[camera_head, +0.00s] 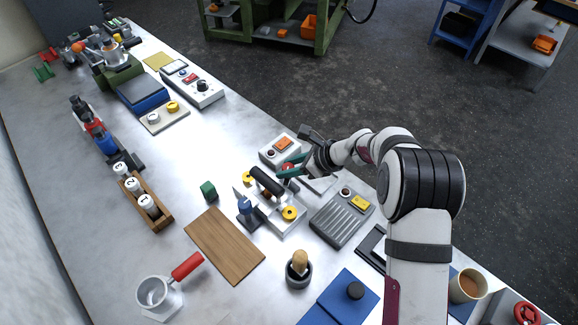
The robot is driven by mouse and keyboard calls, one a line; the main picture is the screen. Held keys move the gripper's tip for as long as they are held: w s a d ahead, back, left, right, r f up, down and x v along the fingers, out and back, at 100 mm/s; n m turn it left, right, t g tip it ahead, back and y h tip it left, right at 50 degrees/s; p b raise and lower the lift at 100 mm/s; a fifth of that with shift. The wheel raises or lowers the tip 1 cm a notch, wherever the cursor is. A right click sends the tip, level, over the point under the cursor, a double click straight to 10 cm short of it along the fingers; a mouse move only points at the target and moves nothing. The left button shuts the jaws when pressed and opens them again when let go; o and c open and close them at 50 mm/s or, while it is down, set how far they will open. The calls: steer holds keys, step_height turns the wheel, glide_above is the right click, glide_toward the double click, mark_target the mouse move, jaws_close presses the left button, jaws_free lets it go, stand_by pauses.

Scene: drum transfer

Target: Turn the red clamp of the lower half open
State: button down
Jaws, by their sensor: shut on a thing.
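The red clamp (288,166) is a small red piece, mostly hidden by my gripper (289,171). My gripper's green fingers are shut on it, coming from the right.
Behind my gripper is a pale box with an orange button (284,143). A grey ribbed tray (341,217) stands right of the fixture. A blue-topped tool (246,207), a wooden board (224,245) and a brush in a dark cup (299,267) are close by.

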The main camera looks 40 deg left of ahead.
steer(key=n+g, duration=0.1)
steer(key=n, duration=0.1)
steer(key=n+g+h, duration=0.1)
steer(key=n, duration=0.1)
steer(key=shift+w+g+h, duration=0.1)
steer(key=shift+g+h, duration=0.2)
steer(key=shift+g, duration=0.1)
steer(key=shift+n+g+h, duration=0.7)
steer(key=shift+n, duration=0.6)
steer(key=shift+c, duration=2.3)
jaws_free()
steer(key=r, duration=0.3)
steer(key=d+r, duration=0.1)
steer(key=r, duration=0.1)
steer(key=shift+w+d, duration=0.1)
steer(key=shift+w, duration=0.2)
steer(key=w+d+r, duration=0.4)
steer(key=d+r, duration=0.2)
steer(key=d, duration=0.3)
steer(key=shift+d, duration=0.25)
